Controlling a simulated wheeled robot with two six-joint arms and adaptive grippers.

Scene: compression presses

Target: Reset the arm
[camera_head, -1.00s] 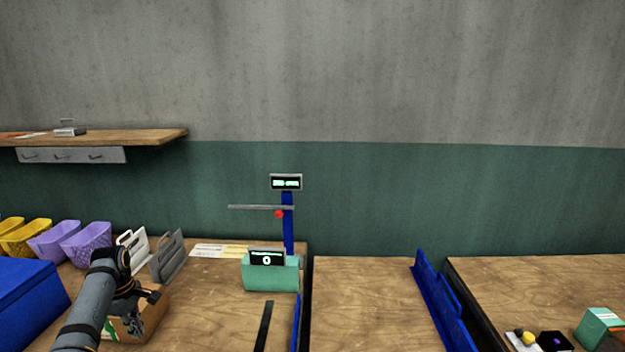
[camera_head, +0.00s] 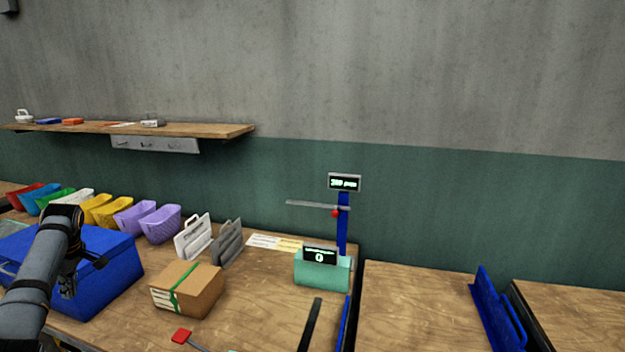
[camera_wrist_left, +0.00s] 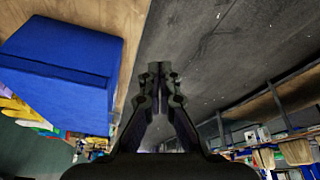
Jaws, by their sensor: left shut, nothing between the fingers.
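My left gripper (camera_head: 69,287) shows at the left of the head view, on the dark wrist of my grey left arm. It appears in front of the blue box (camera_head: 112,278), apart from the cardboard box (camera_head: 200,292). In the left wrist view my left gripper (camera_wrist_left: 158,72) has its fingertips together with nothing between them. The blue box (camera_wrist_left: 70,55) lies to the left of the fingers there; beyond the fingertips is dark floor. My right gripper is not in view.
The cardboard box with a green strap sits on the wooden table (camera_head: 255,300). Behind it stand grey and white holders (camera_head: 192,238) and a row of coloured bins (camera_head: 160,222). A teal scale (camera_head: 322,272) with a blue post (camera_head: 343,225) stands to the right.

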